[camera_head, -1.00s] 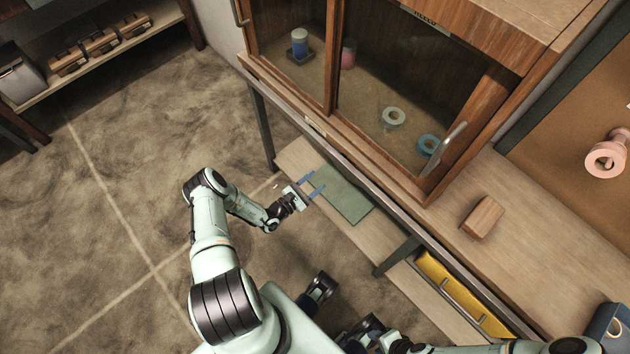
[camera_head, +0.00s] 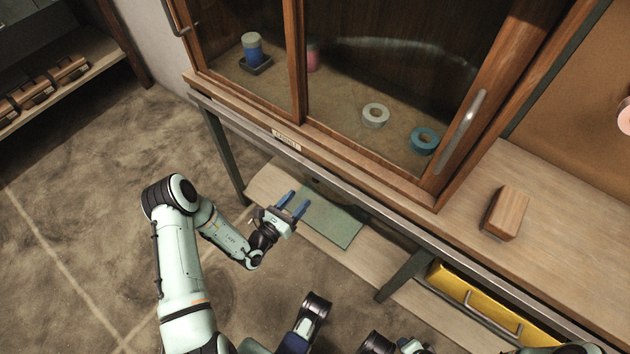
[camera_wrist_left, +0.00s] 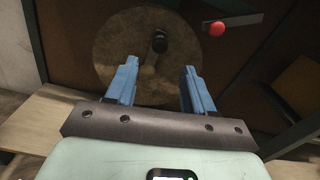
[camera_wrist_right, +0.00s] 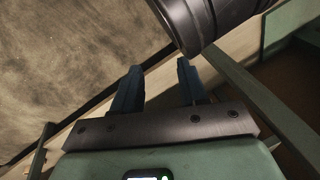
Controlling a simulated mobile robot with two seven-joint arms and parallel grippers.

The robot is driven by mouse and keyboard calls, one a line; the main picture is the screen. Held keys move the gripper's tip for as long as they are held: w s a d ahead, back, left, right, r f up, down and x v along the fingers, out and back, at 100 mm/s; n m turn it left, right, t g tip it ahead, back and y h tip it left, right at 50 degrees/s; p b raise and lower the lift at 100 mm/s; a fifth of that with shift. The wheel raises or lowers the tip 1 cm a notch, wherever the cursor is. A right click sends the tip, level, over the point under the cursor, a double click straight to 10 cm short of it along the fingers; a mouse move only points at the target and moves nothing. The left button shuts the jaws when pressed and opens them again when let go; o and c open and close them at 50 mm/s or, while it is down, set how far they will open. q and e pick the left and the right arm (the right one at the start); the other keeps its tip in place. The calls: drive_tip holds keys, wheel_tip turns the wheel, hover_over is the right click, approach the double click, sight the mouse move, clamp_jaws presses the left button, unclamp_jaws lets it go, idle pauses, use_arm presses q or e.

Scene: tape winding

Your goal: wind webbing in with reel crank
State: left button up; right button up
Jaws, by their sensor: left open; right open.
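In the left wrist view, a round brown reel disc (camera_wrist_left: 115,50) with a dark hub stands beyond my left fingers. A red knob (camera_wrist_left: 217,28) sits at the end of a flat grey bar (camera_wrist_left: 245,20), up and right of the disc; whether the bar joins the reel is unclear. My left gripper (camera_wrist_left: 160,72) is open and empty, apart from the disc and left of the knob. In the head view the left gripper (camera_head: 293,203) is over the low shelf. My right gripper (camera_wrist_right: 160,68) is open and empty. I cannot make out webbing.
A green mat (camera_head: 335,222) lies on the low wooden shelf (camera_head: 262,186) under the bench. A glass-fronted cabinet holding tape rolls (camera_head: 375,115) stands above. A wooden block (camera_head: 507,212) is on the bench top; a yellow drawer (camera_head: 450,285) is below.

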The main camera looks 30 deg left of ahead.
sight(315, 182)
use_arm(q)
drive_tip(key=w+b, duration=0.1)
drive_tip(key=w, duration=0.5)
drive_tip(key=w+d+b, duration=0.1)
drive_tip(key=w, duration=0.3)
drive_tip(key=shift+b, duration=0.3)
use_arm(e)
drive_tip(key=s+f+g, duration=0.2)
drive_tip(key=s+f, duration=0.2)
drive_tip(key=s, duration=0.2)
drive_tip(key=shift+d+f, duration=0.4)
use_arm(q)
clamp_jaws()
use_arm(e)
drive_tip(key=shift+w, duration=0.1)
